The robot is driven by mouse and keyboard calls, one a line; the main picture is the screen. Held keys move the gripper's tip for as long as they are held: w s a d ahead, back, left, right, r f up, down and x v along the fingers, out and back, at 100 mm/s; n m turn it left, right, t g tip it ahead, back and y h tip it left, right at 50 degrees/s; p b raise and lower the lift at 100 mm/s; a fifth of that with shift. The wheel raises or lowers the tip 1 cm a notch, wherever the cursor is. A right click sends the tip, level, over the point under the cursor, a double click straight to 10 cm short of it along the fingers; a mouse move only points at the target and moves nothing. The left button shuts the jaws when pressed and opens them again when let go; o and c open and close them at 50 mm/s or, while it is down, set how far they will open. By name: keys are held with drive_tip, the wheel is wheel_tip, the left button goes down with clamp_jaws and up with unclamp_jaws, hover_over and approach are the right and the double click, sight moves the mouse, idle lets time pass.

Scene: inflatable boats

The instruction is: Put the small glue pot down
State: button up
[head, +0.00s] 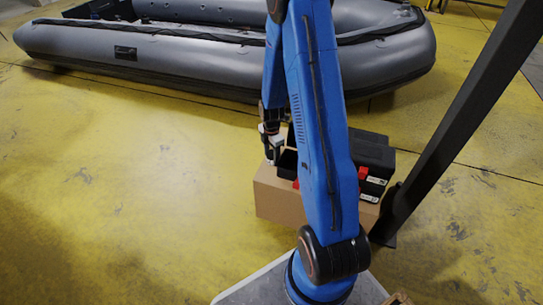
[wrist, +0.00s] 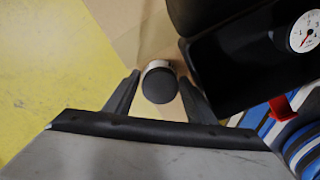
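The small glue pot (wrist: 160,86) is in the wrist view, with a round dark lid and a pale body. It is between the two fingers of my gripper (wrist: 160,76), which sit close on either side of it; they appear shut on it. In the head view my gripper (head: 272,150) is at the left end of the cardboard box (head: 276,204), around its top edge. The pot is not clear there. Whether its base touches the cardboard is hidden.
A black open case (wrist: 219,82) with a round gauge (wrist: 304,31) and a red latch (wrist: 283,105) stands right beside my gripper. A grey inflatable boat (head: 180,58) lies behind. A dark post (head: 455,110) leans at right. The yellow floor (head: 120,180) at left is clear.

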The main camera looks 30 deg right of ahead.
wheel_tip(320, 180, up, 12)
wheel_tip(320, 180, up, 10)
drive_tip(key=m+t, duration=0.1)
drive_tip(key=m, duration=0.3)
hover_over(271, 154)
drive_tip(key=s+a, duration=0.3)
drive_tip(key=a, duration=0.1)
drive_tip(key=s+a+r+m+t, duration=0.1)
drive_tip(key=s+a+r+m, duration=0.35)
drive_tip(key=s+r, duration=0.4)
drive_tip(key=s+a+r+m+t, duration=0.1)
drive_tip(key=s+a+r+m, duration=0.2)
drive_tip(key=s, duration=0.6)
drive_tip(key=s+a+r+m+t, duration=0.1)
drive_tip(key=s+a+r+m, duration=0.3)
drive_tip(key=s, duration=0.5)
wheel_tip(271, 154, up, 2)
drive_tip(key=m, duration=0.2)
drive_tip(key=shift+s+r+m+t, duration=0.15)
drive_tip(key=shift+s+m+t, duration=0.2)
drive_tip(key=shift+t, duration=0.05)
